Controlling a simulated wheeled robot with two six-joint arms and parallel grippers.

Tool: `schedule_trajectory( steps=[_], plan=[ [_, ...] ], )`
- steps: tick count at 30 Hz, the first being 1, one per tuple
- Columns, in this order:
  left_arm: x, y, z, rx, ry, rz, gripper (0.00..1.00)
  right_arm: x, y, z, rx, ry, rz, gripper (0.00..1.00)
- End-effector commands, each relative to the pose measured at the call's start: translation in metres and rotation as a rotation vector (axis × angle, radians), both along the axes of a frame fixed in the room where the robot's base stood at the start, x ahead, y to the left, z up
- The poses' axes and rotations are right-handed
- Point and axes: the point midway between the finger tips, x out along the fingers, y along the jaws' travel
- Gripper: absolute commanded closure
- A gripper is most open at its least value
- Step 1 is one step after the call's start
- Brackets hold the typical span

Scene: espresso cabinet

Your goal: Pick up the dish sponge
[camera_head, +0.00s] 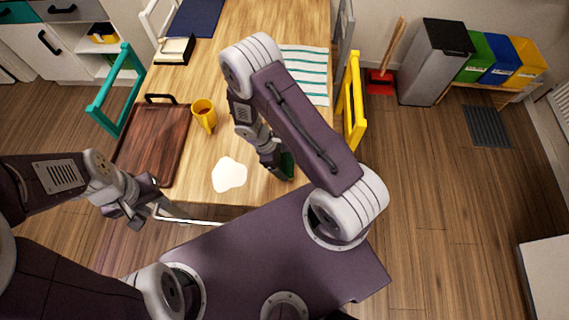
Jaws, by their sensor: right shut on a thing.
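The dish sponge (287,166) is a small dark green block near the front right part of the wooden table. My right gripper (279,163) is shut on it, pointing down, and partly hides it. I cannot tell whether the sponge touches the tabletop. My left gripper (134,214) hangs off the table's front left corner, away from the sponge. Its fingers are too small to read as open or shut.
A white puddle (229,174) lies left of the sponge. A striped cloth (308,72) lies behind my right arm. Teal (117,88) and yellow (354,104) chairs flank the table.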

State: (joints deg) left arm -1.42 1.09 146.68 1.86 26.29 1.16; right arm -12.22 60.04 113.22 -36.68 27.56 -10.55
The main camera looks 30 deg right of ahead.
Motion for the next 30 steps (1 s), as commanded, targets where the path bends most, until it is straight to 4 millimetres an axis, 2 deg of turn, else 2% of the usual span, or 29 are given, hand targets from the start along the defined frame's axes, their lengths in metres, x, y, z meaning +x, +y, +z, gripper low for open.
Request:
schedule_trajectory(
  steps=[5, 10, 11, 14, 22, 24, 30],
  plan=[
    [0.000, 0.000, 0.016, 0.000, 0.000, 0.000, 0.64, 0.000, 0.000, 0.018, 0.000, 0.000, 0.000, 0.52],
    [0.000, 0.000, 0.048, 0.000, 0.000, 0.000, 0.64, 0.000, 0.000, 0.054, 0.001, -0.001, 0.001, 0.52],
    [0.000, 0.000, 0.039, 0.000, -0.001, 0.000, 0.64, -0.008, -0.002, 0.049, -0.001, 0.002, 0.000, 0.52],
    [0.000, 0.000, 0.034, 0.000, 0.000, 0.000, 0.64, -0.030, -0.008, 0.058, 0.000, 0.001, 0.002, 0.52],
    [0.000, 0.000, 0.013, 0.000, 0.000, 0.000, 0.64, -0.092, -0.023, 0.094, 0.002, -0.003, 0.001, 0.52],
    [0.000, 0.000, 0.031, 0.000, 0.001, 0.000, 0.64, -0.099, -0.026, 0.107, -0.005, 0.001, 0.003, 0.52],
    [0.000, 0.000, 0.042, 0.000, 0.000, 0.000, 0.64, -0.110, -0.028, 0.111, -0.002, -0.001, 0.002, 0.52]
  ],
)
